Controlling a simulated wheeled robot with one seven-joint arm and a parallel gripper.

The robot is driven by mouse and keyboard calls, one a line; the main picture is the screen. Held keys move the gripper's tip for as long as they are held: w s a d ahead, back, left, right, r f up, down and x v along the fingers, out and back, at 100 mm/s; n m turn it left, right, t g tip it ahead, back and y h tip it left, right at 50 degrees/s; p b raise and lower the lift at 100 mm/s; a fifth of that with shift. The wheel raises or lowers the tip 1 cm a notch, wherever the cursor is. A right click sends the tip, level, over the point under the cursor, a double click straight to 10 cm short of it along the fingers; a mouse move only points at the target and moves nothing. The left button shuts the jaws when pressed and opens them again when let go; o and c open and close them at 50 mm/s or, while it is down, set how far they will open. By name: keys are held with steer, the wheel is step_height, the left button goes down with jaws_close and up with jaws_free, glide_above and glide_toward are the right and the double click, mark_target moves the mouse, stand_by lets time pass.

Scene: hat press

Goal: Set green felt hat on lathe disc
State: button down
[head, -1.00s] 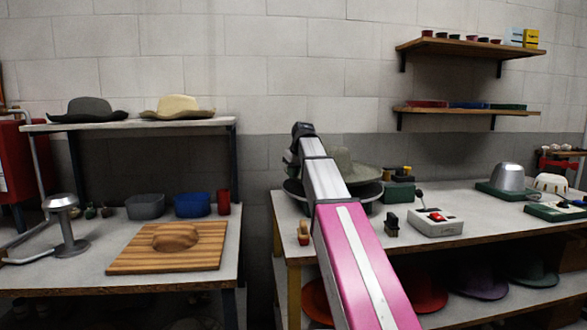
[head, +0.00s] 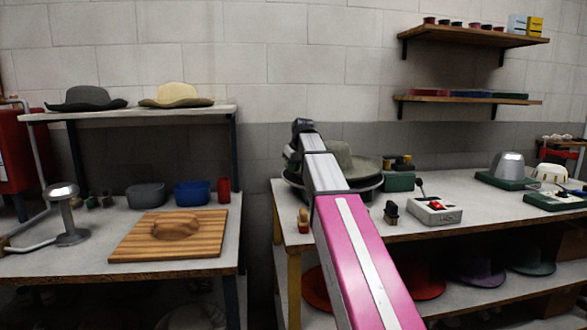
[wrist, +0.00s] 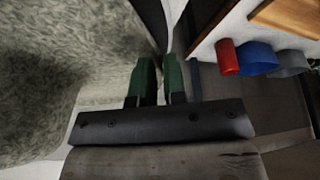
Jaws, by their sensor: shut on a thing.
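The green felt hat (head: 364,164) is grey-green, with its crown up, and shows just right of my arm in the head view. Its felt (wrist: 60,60) fills the left of the wrist view. The dark round lathe disc (head: 372,184) lies under the hat; my arm hides the middle of both. I cannot tell whether the hat touches the disc. My gripper (wrist: 158,68) has green fingertips and is shut on the hat's brim, whose edge runs up to the fingers. The fingers are hidden behind my arm in the head view.
A wooden board (head: 170,238) lies on the left table. A gap separates the two tables. Shelves (head: 470,97) hang above right.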

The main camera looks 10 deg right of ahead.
steer(key=shift+f, duration=0.8)
stand_by(0.4)
steer(key=c, duration=1.1)
jaws_free()
